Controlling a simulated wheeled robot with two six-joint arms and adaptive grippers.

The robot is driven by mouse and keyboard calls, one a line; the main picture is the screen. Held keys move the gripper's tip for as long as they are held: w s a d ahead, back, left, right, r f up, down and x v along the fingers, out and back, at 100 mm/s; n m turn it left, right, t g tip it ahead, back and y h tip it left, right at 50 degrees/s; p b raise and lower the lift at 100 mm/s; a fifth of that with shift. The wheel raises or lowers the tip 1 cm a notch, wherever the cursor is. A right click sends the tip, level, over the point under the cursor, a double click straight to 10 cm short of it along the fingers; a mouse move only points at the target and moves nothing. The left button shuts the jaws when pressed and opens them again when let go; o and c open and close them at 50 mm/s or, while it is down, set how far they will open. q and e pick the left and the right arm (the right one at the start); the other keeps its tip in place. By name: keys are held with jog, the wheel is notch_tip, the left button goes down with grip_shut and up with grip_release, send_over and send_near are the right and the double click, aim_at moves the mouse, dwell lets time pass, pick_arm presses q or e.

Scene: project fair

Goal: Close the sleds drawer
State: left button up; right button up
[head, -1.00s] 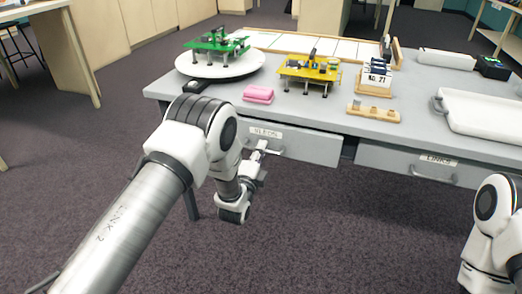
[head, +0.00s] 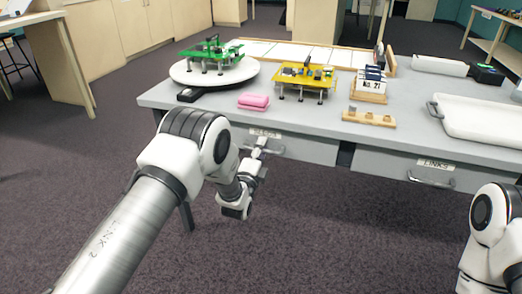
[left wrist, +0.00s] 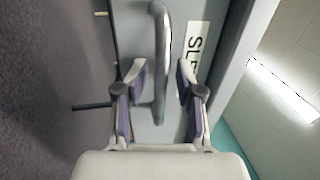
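The sleds drawer (head: 308,149) is the grey left drawer under the table, with its label partly readable. In the head view its front sits near the table edge; I cannot tell whether a small gap remains. Its handle (left wrist: 161,65) is a grey bar in the left wrist view. My left gripper (left wrist: 162,75) is open, with a finger on each side of the handle and visible space beside the bar. In the head view, the left gripper (head: 260,146) is at the drawer front and partly hides the handle. My right gripper is outside the view.
The table (head: 210,110) holds a white turntable (head: 214,73) with a green model, a yellow model (head: 305,80), a pink block (head: 254,101), a wooden holder (head: 368,117) and a white tray (head: 485,122). The links drawer (head: 400,165) is to the right. The floor in front is clear.

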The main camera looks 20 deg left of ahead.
pick_arm(q)
jog(key=s+f, duration=0.2)
jog(key=s, duration=0.9)
jog(key=shift+s+a+f, duration=0.15)
jog(key=shift+s+a, duration=0.05)
jog(key=shift+s, duration=0.2)
jog(key=s+a+f+n+g+y, duration=0.15)
jog(key=s+f+n+g, duration=0.35)
jog(key=s+f, duration=0.5)
jog(key=s+a+f+n+g, duration=0.3)
jog(key=s+f+g, duration=0.3)
jog(key=s+f, duration=0.4)
jog(key=s+f+n+g, duration=0.2)
jog(key=s+n+g, duration=0.3)
jog(key=s, duration=0.4)
jog(key=s+f+n+g, duration=0.35)
jog(key=s+n, duration=0.25)
jog(key=s, duration=0.4)
notch_tip(320, 180, up, 29)
jog(key=p, duration=2.8)
jog(key=shift+w+d+g+h, duration=0.35)
jog(key=shift+w, duration=0.1)
